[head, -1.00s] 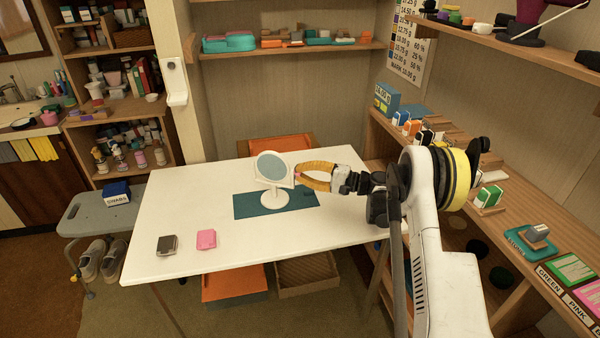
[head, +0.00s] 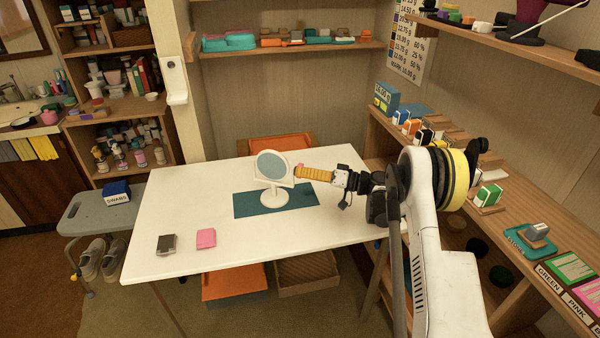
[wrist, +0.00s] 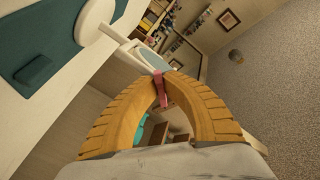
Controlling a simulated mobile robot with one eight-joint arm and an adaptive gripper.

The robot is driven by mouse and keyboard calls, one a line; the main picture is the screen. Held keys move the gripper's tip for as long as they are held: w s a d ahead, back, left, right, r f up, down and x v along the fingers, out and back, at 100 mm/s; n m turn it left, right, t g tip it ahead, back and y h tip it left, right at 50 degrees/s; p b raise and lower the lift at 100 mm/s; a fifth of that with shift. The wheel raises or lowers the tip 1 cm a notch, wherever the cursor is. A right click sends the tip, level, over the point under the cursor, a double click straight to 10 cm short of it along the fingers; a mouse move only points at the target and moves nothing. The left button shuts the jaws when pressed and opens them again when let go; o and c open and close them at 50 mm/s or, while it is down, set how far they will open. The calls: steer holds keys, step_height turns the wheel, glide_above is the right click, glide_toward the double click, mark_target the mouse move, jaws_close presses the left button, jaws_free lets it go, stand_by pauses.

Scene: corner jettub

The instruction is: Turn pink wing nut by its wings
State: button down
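A white round mirror on a stand (head: 273,198) stands on a teal mat (head: 245,205) on the white table. The pink wing nut (wrist: 160,90) shows in the wrist view at the mirror's side, between my two fingertips. My gripper (head: 298,172) reaches in from the right, its ribbed yellow-orange fingers seen edge-on in the head view. In the wrist view my gripper (wrist: 159,78) has its fingers bowed, with the tips closed on the pink wing nut. The nut is mostly hidden in the head view.
A dark block (head: 167,244) and a pink block (head: 206,239) lie on the front left of the table (head: 180,205). An orange chair (head: 280,146) stands behind it. Shelves with small boxes line the right wall. The table's left half is mostly clear.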

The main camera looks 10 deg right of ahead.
steer(key=n, duration=0.4)
steer(key=shift+w+f+n, duration=0.1)
steer(key=shift+n, duration=0.2)
steer(key=shift+w+n, duration=0.1)
steer(key=shift+n, duration=1.7)
steer(key=c, duration=1.5)
jaws_free()
steer(key=shift+c, duration=0.2)
steer(key=v, duration=1.2)
